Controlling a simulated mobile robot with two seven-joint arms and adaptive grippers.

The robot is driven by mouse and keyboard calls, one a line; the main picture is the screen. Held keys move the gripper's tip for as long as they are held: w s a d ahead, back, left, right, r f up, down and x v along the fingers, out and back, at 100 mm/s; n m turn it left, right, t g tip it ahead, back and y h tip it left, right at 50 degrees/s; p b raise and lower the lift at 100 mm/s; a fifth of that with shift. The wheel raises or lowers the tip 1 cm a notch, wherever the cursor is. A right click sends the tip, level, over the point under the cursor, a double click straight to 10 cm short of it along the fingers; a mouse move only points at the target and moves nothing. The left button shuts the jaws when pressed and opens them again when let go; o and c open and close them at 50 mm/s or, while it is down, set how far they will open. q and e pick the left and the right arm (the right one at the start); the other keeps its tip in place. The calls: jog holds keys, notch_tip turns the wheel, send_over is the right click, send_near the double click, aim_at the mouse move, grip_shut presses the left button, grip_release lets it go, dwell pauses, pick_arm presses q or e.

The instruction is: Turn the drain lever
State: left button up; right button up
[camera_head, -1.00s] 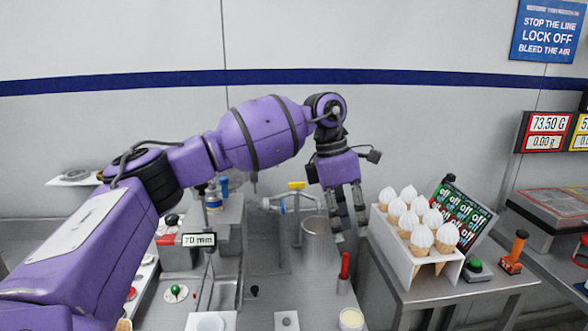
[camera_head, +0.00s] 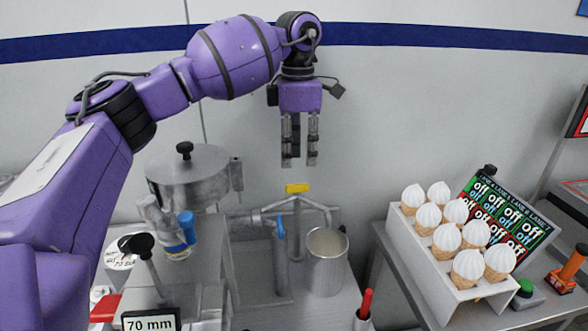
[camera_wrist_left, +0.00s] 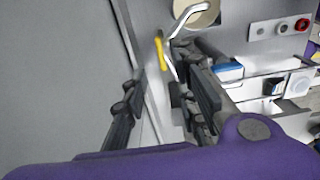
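A yellow-handled lever (camera_head: 297,188) stands on metal pipework near the wall. A blue-handled lever (camera_head: 281,228) is on the pipe just below and left of it; I cannot tell for sure which one is the drain lever. My left gripper (camera_head: 301,160) points straight down above the yellow handle in the head view, its two fingers apart and empty. In the left wrist view the yellow handle (camera_wrist_left: 160,53) shows beyond the gap between the fingers of my left gripper (camera_wrist_left: 166,98), apart from them. My right gripper is out of view.
An open metal pot (camera_head: 328,262) stands right of the pipes. A white rack (camera_head: 430,275) of ice-cream cones stands on the right table. The wall (camera_head: 400,130) is behind.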

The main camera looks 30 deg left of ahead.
aim_at(297, 184)
pick_arm(q)
jog(key=shift+f+p, duration=0.3)
jog(key=shift+f, duration=3.5)
jog(key=shift+c, duration=0.6)
grip_shut()
